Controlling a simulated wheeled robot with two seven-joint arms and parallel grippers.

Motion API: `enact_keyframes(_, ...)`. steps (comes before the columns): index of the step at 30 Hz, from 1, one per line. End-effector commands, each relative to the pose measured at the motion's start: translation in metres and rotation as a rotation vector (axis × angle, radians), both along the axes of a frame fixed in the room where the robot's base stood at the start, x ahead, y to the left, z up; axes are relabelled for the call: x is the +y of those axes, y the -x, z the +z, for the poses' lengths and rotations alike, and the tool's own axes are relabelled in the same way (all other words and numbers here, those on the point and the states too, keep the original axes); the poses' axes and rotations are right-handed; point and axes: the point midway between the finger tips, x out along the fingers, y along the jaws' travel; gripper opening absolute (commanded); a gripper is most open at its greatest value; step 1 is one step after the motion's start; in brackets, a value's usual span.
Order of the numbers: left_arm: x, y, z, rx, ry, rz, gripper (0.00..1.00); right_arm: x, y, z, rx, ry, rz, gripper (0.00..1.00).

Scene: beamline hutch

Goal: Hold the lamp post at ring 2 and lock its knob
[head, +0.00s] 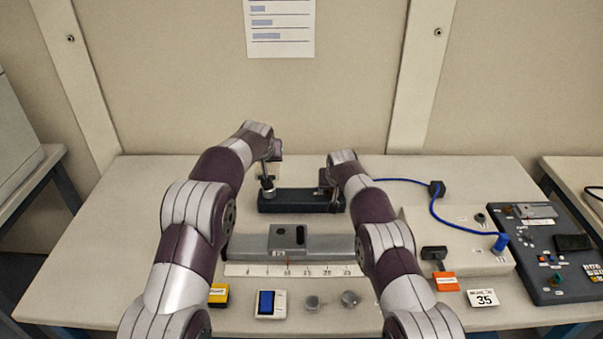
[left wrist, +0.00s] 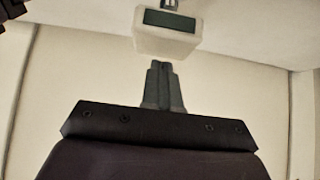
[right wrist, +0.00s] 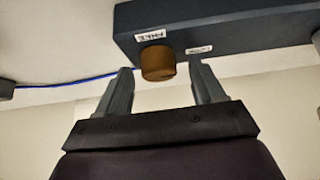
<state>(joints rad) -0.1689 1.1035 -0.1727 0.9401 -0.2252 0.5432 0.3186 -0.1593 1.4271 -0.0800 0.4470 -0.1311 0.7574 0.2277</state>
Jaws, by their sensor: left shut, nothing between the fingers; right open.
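In the head view a long black base (head: 300,203) lies at the back of the table, with a short upright post (head: 267,187) at its left end. No ring marks on the post can be made out. My left gripper (left wrist: 163,66) is shut and empty. In its wrist view a pale box with a dark green window (left wrist: 167,33) lies just past the fingertips, apart from them. My right gripper (right wrist: 160,67) is open. Its fingers stand on either side of a brown knob (right wrist: 158,62) on a dark labelled block (right wrist: 230,28). Whether they touch it cannot be told.
A grey rail block (head: 255,246) with a scale strip (head: 293,270) lies between my forearms. In front are a yellow block (head: 219,294), a blue-screened meter (head: 270,304) and grey knobs (head: 349,299). At right are a blue cable (head: 450,225), an orange block (head: 445,282) and a control panel (head: 555,245).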

Motion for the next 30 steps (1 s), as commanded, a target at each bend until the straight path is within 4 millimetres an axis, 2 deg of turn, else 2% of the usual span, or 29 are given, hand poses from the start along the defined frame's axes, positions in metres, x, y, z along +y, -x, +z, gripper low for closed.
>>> enact_keyframes(6, 0.000, -0.001, 0.027, -0.005, 0.001, 0.000, 0.00, 0.000, 0.000, 0.000, 0.000, 0.000, 0.000, 0.68)
enact_keyframes(15, 0.000, 0.000, 0.056, -0.004, 0.001, -0.001, 0.00, 0.000, 0.000, 0.000, 0.000, 0.000, 0.000, 0.68)
enact_keyframes(30, 0.001, 0.001, 0.060, 0.001, 0.000, -0.001, 0.00, -0.001, 0.001, 0.003, 0.003, 0.001, 0.001, 0.68)
